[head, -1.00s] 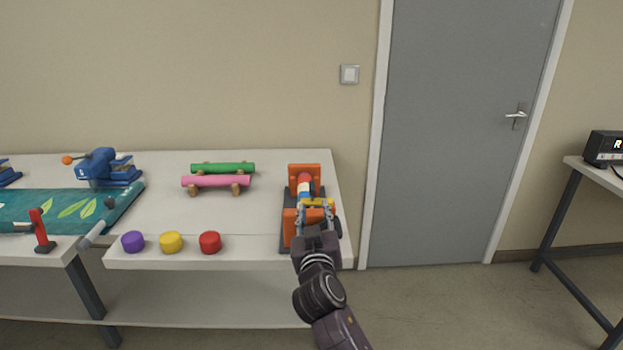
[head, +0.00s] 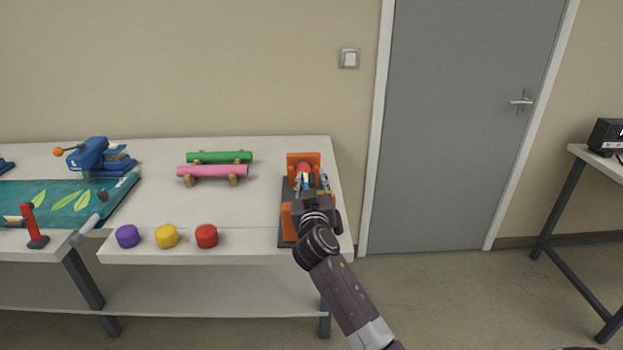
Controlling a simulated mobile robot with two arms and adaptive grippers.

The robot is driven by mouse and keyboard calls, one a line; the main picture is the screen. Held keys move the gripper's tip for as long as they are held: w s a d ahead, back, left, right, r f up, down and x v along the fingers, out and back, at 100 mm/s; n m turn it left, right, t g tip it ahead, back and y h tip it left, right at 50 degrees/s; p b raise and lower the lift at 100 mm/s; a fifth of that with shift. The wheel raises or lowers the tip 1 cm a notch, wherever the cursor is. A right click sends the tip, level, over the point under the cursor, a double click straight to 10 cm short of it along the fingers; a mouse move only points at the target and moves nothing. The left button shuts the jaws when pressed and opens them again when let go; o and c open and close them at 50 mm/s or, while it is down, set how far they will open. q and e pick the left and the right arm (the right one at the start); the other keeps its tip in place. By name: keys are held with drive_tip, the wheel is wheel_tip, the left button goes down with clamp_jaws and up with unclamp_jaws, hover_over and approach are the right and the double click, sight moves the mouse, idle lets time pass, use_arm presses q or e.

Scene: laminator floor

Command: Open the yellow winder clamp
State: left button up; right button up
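The winder (head: 303,158) with orange end blocks and a dark base stands at the right end of the white table. A red part and a blue-and-white part show between its end blocks. My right gripper (head: 312,184) is over the winder, its fingers pointing away from me at the middle of it. The fingertips are small and partly merge with the winder, so I cannot tell whether they are apart or closed on something. My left gripper is not in view.
Purple, yellow and red caps (head: 206,236) line the white table's (head: 262,215) front edge. Green and pink rolls (head: 212,172) rest on wooden cradles behind. A blue device (head: 92,156), a teal sheet (head: 70,200) and a red lever (head: 33,226) are at left. A grey door is right.

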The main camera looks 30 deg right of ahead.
drive_tip(key=shift+c, duration=0.3)
clamp_jaws()
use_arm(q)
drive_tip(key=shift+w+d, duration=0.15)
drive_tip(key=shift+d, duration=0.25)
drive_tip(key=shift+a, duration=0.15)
use_arm(e)
drive_tip(key=shift+d, duration=0.1)
